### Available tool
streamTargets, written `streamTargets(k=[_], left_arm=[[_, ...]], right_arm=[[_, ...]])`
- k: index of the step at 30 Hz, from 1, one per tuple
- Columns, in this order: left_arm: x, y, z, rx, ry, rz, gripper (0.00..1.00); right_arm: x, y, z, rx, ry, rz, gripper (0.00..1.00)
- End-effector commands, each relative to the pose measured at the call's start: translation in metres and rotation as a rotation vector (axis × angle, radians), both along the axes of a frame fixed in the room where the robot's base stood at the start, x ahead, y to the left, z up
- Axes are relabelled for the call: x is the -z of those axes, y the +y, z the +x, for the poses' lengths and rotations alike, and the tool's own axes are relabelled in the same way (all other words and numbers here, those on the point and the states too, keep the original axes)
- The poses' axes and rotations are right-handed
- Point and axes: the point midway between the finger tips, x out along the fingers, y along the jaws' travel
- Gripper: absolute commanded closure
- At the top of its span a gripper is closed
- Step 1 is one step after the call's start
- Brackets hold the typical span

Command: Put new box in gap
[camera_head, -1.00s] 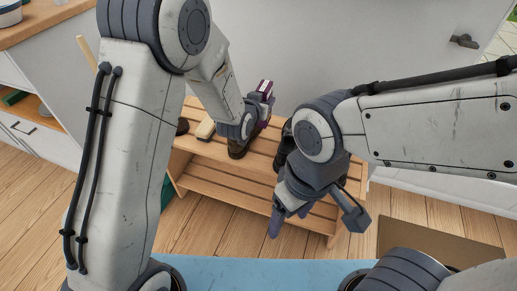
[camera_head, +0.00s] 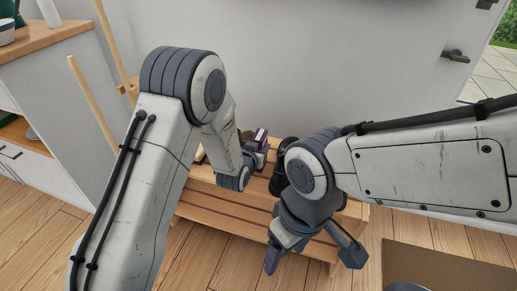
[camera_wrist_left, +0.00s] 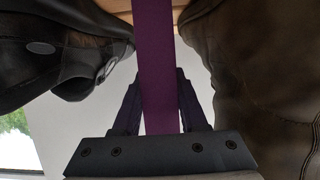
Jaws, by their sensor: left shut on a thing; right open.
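The new box is purple (camera_head: 262,136) and upright over the top of the wooden rack. My left gripper (camera_head: 256,157) is shut on it; in the left wrist view the box (camera_wrist_left: 159,75) stands edge-on between the fingers. That view shows the box between a black shoe (camera_wrist_left: 93,50) on the left and a brown boot (camera_wrist_left: 255,75) on the right, with room on both sides. Whether its bottom touches the rack is hidden. My right gripper (camera_head: 273,257) is open, empty and pointing down in front of the rack.
The slatted wooden rack (camera_head: 225,208) stands against a white door with a handle (camera_head: 455,56). A black shoe (camera_head: 278,181) is on the rack, partly behind my right arm. A brown mat (camera_head: 445,268) lies at lower right. Wooden poles (camera_head: 95,115) and a cabinet are at left.

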Motion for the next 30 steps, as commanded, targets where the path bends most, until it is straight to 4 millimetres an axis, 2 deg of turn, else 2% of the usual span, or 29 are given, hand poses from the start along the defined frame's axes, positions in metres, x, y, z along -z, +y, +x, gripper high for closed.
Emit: streamTargets(k=[7,8,9,10,22,26,30], left_arm=[[0.003,0.000,0.000,0.000,-0.002,-0.001,1.00],[0.002,0.000,0.000,0.000,0.000,0.000,0.46],[0.002,0.000,0.000,0.000,0.000,0.000,0.31],[0.002,0.000,0.000,0.000,0.000,0.000,0.28],[-0.004,0.001,-0.002,0.000,0.001,0.000,0.28],[-0.012,0.007,-0.020,0.000,0.002,0.001,0.28],[-0.025,0.016,-0.048,0.000,0.003,0.001,0.28]], right_arm=[[0.004,0.000,0.000,0.000,0.000,0.000,0.28],[0.002,0.000,0.000,0.000,0.000,0.000,0.28],[0.002,0.000,0.000,0.000,0.000,0.000,0.28],[0.002,0.000,0.000,0.000,0.000,0.000,0.28],[-0.003,0.000,0.000,0.000,0.000,0.000,0.28],[-0.009,0.000,0.000,0.000,0.000,0.000,0.28],[-0.017,0.000,0.000,0.000,0.000,0.000,0.28]])
